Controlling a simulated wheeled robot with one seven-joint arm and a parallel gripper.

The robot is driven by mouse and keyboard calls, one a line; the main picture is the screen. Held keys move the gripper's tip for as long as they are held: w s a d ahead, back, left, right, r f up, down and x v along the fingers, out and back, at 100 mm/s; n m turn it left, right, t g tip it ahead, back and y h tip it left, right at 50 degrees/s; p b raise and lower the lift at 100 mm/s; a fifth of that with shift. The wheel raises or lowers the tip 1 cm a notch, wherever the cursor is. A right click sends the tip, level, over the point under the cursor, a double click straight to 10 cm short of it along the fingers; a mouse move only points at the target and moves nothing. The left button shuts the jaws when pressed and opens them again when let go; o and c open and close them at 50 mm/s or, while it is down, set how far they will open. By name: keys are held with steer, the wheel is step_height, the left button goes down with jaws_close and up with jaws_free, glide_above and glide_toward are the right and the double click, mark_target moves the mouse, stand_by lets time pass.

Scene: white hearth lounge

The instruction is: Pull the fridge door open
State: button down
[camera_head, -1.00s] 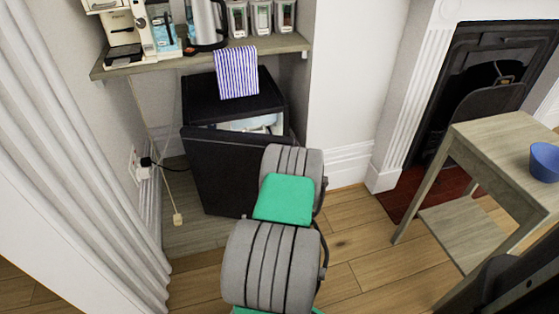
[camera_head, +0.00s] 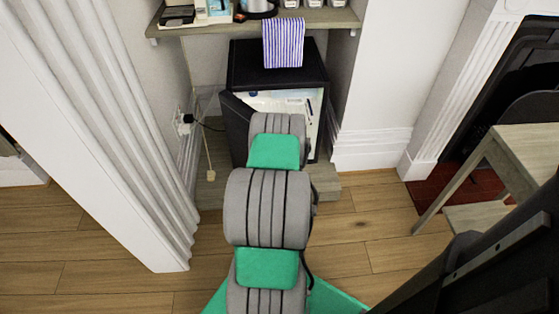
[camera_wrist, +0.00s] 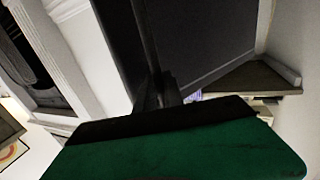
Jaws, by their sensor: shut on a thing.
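The fridge (camera_head: 272,66) is a small black unit under the wooden shelf. Its black door (camera_head: 238,125) stands open, swung out to the left side, and the pale interior (camera_head: 287,103) shows. My arm hides much of the door and the lower front. My gripper is hidden behind the arm in the head view. In the wrist view my gripper (camera_wrist: 166,92) is shut on the dark door (camera_wrist: 140,45) close to its edge. I cannot tell whether it holds a handle or the edge itself.
A shelf (camera_head: 338,18) with a striped cloth (camera_head: 283,42) hangs above the fridge. A plug and cable (camera_head: 186,121) are on the left wall, by a white fluted panel (camera_head: 120,120). A wooden side table (camera_head: 490,165) stands at right. Wooden floor is clear at lower left.

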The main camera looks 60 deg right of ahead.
steer(key=shift+w+a+r, duration=0.1)
steer(key=shift+w+a, duration=0.25)
steer(key=shift+a, duration=0.05)
steer(key=c, duration=1.5)
jaws_free()
steer(key=shift+o, duration=0.2)
